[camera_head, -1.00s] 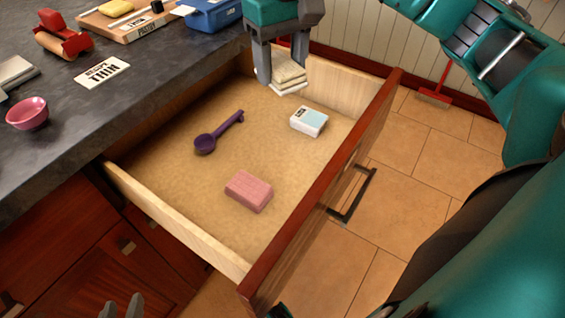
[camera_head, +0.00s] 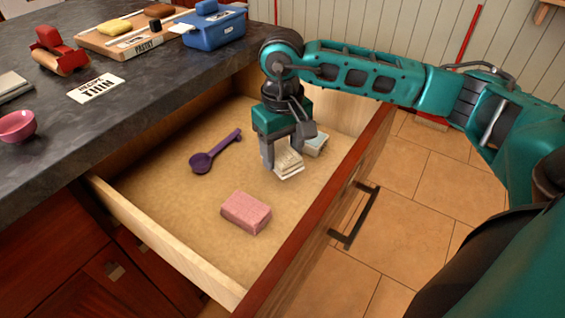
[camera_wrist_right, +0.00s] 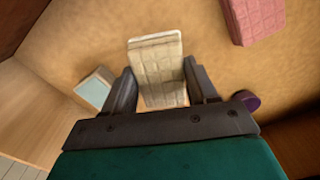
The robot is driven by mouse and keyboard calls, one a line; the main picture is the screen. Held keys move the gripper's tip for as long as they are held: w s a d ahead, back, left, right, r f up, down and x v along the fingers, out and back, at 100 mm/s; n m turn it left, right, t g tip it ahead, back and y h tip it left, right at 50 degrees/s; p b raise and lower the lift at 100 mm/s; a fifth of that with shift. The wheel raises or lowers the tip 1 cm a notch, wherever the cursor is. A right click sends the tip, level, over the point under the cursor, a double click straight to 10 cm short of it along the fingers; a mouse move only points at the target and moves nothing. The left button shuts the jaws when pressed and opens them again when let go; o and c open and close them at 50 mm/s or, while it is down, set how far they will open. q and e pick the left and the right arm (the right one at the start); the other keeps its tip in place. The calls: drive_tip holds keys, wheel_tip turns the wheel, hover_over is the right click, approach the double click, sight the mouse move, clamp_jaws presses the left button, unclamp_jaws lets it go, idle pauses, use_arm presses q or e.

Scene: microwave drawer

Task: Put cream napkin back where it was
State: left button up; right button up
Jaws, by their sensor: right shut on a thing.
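The cream napkin (camera_head: 289,164) is a folded, quilted cream pad. My right gripper (camera_head: 284,160) is shut on it, pointing down inside the open drawer (camera_head: 160,232). In the right wrist view the napkin (camera_wrist_right: 158,68) sits between the two dark fingers, its far end sticking out past them. It is low over the drawer floor, near the white-and-blue box; I cannot tell whether it touches the floor. My left gripper is not in view.
In the drawer are a purple scoop (camera_head: 205,160), a pink block (camera_head: 245,211) and a white-and-blue box (camera_head: 315,145), partly hidden by my gripper. The drawer floor's front-left part is clear. The counter holds a pink bowl (camera_head: 17,126), a card (camera_head: 95,88) and a blue container (camera_head: 212,28).

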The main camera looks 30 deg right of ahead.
sight(282, 152)
wheel_tip(282, 152, down, 3)
drive_tip(key=shift+f, duration=0.2)
drive_tip(key=shift+b, duration=0.3)
drive_tip(key=shift+f, duration=0.2)
drive_tip(key=o, duration=1)
drive_tip(key=shift+r, duration=0.1)
drive_tip(key=shift+r, duration=0.15)
wheel_tip(282, 152, up, 12)
drive_tip(key=shift+r+p, duration=0.1)
drive_tip(key=shift+p, duration=1.1)
